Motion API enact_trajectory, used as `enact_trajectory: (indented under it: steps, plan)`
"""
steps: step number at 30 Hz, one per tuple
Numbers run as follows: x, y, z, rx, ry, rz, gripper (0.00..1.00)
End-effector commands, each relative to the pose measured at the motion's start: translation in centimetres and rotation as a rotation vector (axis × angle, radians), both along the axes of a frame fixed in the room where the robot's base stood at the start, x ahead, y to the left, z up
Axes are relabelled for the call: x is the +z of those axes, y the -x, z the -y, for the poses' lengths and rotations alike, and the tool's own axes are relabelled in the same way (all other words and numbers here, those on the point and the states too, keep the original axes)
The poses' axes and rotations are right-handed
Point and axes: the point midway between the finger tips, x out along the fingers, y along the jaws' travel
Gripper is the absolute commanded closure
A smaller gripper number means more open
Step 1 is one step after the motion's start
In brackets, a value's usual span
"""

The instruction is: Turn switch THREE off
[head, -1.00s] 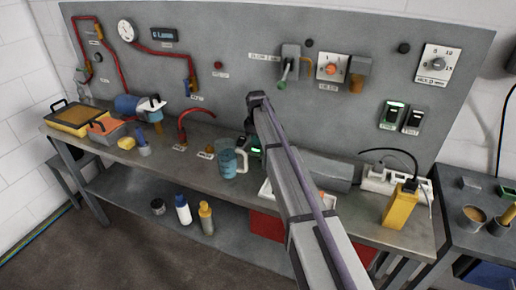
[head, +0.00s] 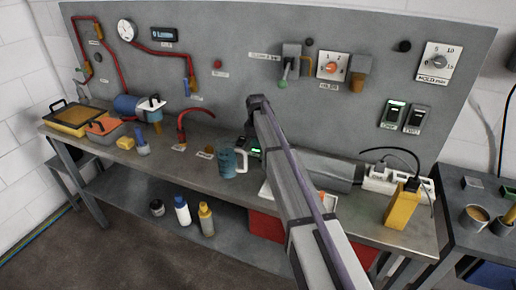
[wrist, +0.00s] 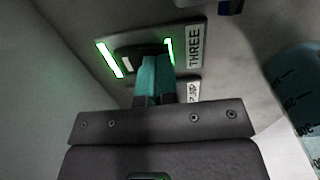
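Switch THREE (wrist: 128,62) is in the wrist view, on a dark plate with its label THREE at its right. Green bars are lit at both its sides. In the head view its green light (head: 255,151) shows low on the bench, just behind my arm and the mug. My gripper (wrist: 157,64) has its teal fingers together, with nothing seen between them. The fingertips are right at the switch and cover part of its middle; whether they touch it I cannot tell. In the head view my gripper is hidden behind my arm.
A blue mug (head: 228,162) stands close by; it also shows at the right of the wrist view (wrist: 303,85). A second label (wrist: 193,91) is below THREE. A grey cylinder (head: 322,171) and a yellow box (head: 402,207) are to the right on the bench.

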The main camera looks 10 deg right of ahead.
Motion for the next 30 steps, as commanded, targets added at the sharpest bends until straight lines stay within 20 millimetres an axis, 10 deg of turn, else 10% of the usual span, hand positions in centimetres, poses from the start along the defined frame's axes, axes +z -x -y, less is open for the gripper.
enact_trajectory:
  steps: [10,30]
  plan:
    - [0.2,0.0,0.0,0.0,0.0,0.0,1.0]
    - [6.9,0.0,0.0,0.0,0.0,0.0,1.0]
